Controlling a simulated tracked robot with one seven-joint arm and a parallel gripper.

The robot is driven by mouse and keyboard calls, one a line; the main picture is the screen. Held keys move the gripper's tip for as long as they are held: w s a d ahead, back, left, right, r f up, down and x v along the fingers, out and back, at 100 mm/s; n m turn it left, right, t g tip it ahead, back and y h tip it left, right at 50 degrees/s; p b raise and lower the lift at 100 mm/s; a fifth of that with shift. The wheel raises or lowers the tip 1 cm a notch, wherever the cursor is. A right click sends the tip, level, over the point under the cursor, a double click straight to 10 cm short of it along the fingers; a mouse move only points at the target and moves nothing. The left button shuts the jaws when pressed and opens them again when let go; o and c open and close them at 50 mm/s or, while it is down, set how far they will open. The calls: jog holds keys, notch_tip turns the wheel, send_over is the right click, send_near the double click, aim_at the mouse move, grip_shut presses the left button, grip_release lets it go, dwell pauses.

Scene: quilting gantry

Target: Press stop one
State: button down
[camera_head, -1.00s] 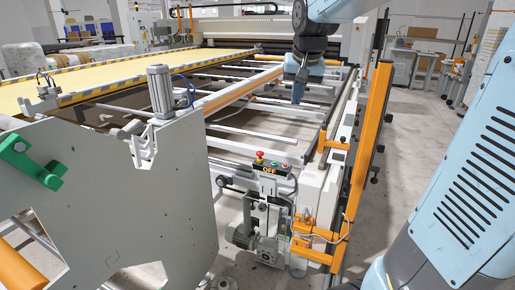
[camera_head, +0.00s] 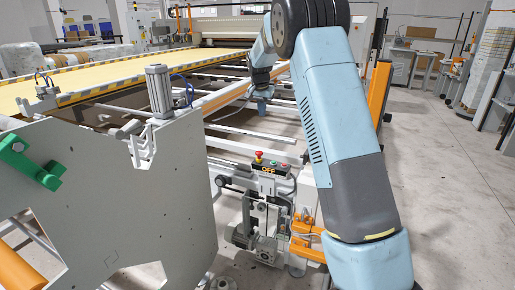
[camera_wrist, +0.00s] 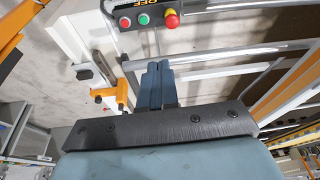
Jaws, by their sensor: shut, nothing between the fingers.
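A small dark control box (camera_head: 280,171) with an OFF label sits on the machine's near end. A red mushroom button (camera_head: 259,155) on a yellow base stands at its left end. The wrist view shows the mushroom button (camera_wrist: 171,18), a green button (camera_wrist: 144,19) and a flat red button (camera_wrist: 125,22) in a row near the top edge. No label reading "stop one" is legible. My gripper (camera_head: 262,108) is above and behind the box in the head view, apart from it. In the wrist view its blue fingers (camera_wrist: 157,66) are together and empty, pointing towards the buttons.
A large grey side plate (camera_head: 150,210) stands to the left. An orange upright (camera_head: 378,92) and an orange bracket (camera_head: 303,228) stand at the right. Metal rails (camera_head: 255,133) run behind the box. Open floor (camera_head: 450,180) lies to the right.

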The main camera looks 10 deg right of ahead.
jog(key=w+a+f, duration=0.1)
jog(key=w+f, duration=0.5)
jog(key=f, duration=0.2)
jog(key=shift+w+a+m+h, duration=0.2)
jog(key=shift+w+m+h, duration=0.1)
jog(key=shift+m, duration=0.1)
jog(key=shift+f, duration=0.15)
